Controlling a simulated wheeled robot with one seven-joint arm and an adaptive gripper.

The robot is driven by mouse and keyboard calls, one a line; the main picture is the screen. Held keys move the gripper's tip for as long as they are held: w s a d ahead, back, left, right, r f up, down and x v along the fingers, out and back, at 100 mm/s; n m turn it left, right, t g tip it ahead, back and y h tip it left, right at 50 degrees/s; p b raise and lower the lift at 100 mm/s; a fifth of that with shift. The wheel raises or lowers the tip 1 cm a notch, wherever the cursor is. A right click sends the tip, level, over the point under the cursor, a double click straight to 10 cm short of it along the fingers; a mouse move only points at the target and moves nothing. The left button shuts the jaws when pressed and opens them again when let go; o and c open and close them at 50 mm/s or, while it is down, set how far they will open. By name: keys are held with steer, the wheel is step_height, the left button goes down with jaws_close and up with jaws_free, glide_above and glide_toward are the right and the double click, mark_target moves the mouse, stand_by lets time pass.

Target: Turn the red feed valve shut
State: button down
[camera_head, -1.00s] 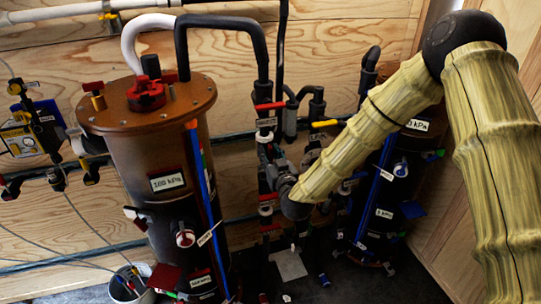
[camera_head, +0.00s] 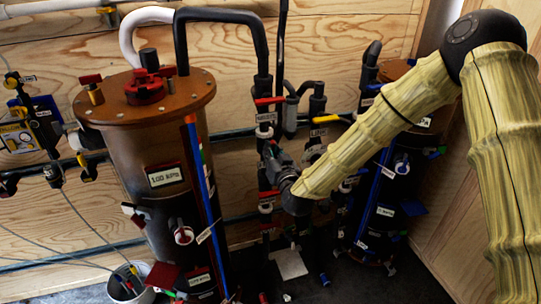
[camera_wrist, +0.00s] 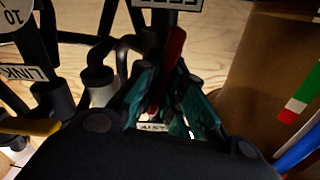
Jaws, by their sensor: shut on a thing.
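My gripper (camera_wrist: 163,90) has teal finger pads on either side of a red valve handle (camera_wrist: 175,52) in the wrist view, and is shut on it. A label that seems to read FEED (camera_wrist: 180,4) shows upside down just above the handle. In the head view my gripper (camera_head: 274,156) is among the dark pipes right of the large tank. A red handle (camera_head: 268,101) shows above a small white label there; I cannot tell whether it is the held one. The handle's lower part is partly hidden by the fingers.
The brown-topped tank (camera_head: 150,110) stands close on the left, with a red cap. A yellow handle (camera_wrist: 32,126) and LINK label (camera_wrist: 24,73) are beside my gripper. A second tank (camera_head: 378,205) stands behind my forearm. A wooden wall is behind.

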steer(key=m+b, duration=0.2)
steer(key=m, duration=0.1)
steer(key=shift+d+f+m+b, duration=0.2)
steer(key=shift+f+m+b, duration=0.05)
steer(key=shift+m+b, duration=0.15)
steer(key=m+b, duration=0.3)
steer(key=m, duration=0.1)
steer(key=shift+d+f+m, duration=0.1)
steer(key=shift+f+m, duration=0.05)
steer(key=shift+m, duration=0.15)
steer(key=shift+f+m+b, duration=0.1)
steer(key=shift+m+b, duration=2.6)
steer(key=shift+m, duration=0.8)
steer(key=c, duration=1.5)
jaws_free()
steer(key=v, duration=1.2)
